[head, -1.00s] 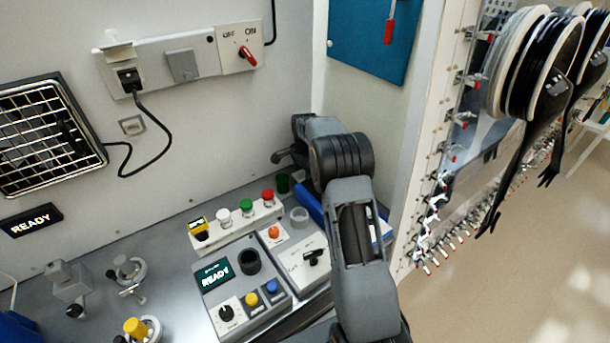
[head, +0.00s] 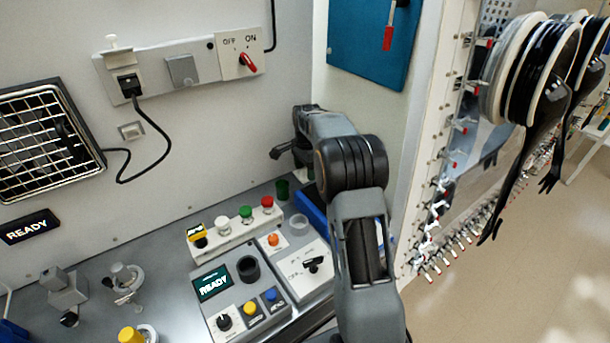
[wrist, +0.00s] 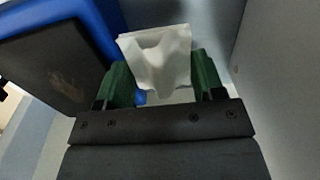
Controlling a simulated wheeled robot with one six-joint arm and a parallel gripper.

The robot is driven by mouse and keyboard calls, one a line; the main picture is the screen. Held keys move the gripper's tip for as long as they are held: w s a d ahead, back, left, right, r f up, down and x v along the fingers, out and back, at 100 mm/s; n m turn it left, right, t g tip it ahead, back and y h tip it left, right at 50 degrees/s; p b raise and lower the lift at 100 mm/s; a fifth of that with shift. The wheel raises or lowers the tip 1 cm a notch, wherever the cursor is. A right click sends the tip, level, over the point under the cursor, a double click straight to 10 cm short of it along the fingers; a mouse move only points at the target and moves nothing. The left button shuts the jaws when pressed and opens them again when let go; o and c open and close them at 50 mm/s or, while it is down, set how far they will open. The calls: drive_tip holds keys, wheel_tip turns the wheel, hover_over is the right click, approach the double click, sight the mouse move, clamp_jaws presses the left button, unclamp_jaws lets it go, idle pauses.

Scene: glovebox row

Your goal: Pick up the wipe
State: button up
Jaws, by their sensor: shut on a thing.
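The wipe is a crumpled white sheet (wrist: 157,62), seen in the wrist view between the two green fingers of my gripper (wrist: 162,78). The gripper is shut on it. The wipe spreads up past the fingertips, and its lower part hangs between the fingers. In the head view my arm reaches to the back right corner of the bench, and the wipe cannot be made out there.
A blue bin (head: 312,210) stands beside my arm, and a blue thing (wrist: 95,20) is close on the left in the wrist view. A control box (head: 240,293) and a button strip (head: 235,228) stand left of my arm. A pale wall is close on the right.

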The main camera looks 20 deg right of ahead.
drive_tip(key=s+r, duration=0.2)
drive_tip(key=shift+s+a+r, duration=0.2)
drive_tip(key=shift+r, duration=0.2)
drive_tip(key=s+r, duration=0.1)
drive_tip(key=s, duration=0.2)
drive_tip(key=s+a+r+b, duration=0.1)
drive_tip(key=s, duration=0.2)
drive_tip(key=s+r+b, duration=0.1)
drive_tip(key=s+r, duration=0.1)
drive_tip(key=s, duration=0.1)
drive_tip(key=shift+a+r, duration=0.1)
drive_tip(key=shift+a, duration=0.15)
